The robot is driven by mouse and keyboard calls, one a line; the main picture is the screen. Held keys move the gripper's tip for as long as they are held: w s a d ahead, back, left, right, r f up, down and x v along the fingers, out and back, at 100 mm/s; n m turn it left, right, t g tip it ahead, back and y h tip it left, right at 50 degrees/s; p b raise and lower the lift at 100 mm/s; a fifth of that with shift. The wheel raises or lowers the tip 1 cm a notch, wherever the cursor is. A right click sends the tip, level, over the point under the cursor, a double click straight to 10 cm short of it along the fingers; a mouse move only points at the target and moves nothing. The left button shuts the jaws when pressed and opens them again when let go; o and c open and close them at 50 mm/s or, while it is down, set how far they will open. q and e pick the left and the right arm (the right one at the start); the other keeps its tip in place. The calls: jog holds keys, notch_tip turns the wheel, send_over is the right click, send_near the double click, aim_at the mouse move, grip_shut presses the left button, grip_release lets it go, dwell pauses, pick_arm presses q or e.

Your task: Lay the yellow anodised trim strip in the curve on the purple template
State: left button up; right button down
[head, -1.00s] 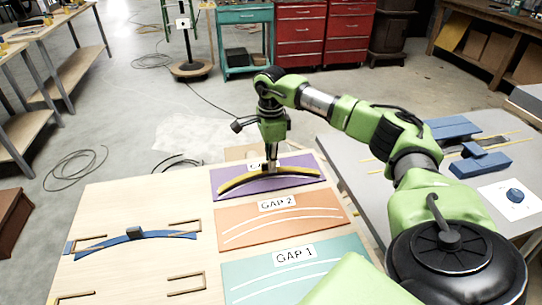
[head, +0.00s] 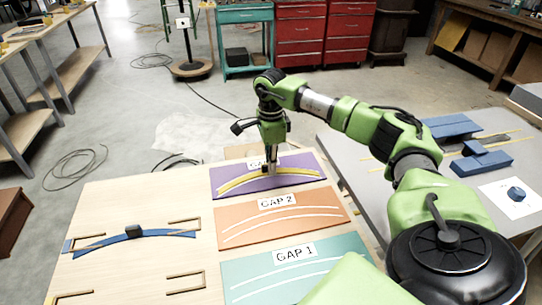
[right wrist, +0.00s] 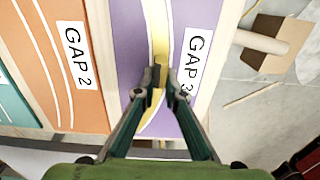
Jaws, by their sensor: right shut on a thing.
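The yellow trim strip (head: 240,181) is a thin, bent band at the purple template (head: 300,161). In the head view it follows the white curved lines and looks down at the template's surface. My right gripper (head: 269,170) comes from above and is shut on the strip near its middle. In the right wrist view the strip (right wrist: 158,38) runs between the fingertips (right wrist: 158,76), along the white curve beside the GAP 3 label. The fingers hide a short piece of it. My left gripper is out of view.
The orange GAP 2 template (head: 245,234) and teal GAP 1 template (head: 240,275) lie nearer on the wooden board (head: 130,205). A blue curved piece with a dark block (head: 134,232) is at the left. Blue blocks (head: 480,164) sit on the grey table at right.

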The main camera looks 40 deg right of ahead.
jog(key=c, duration=2)
grip_release()
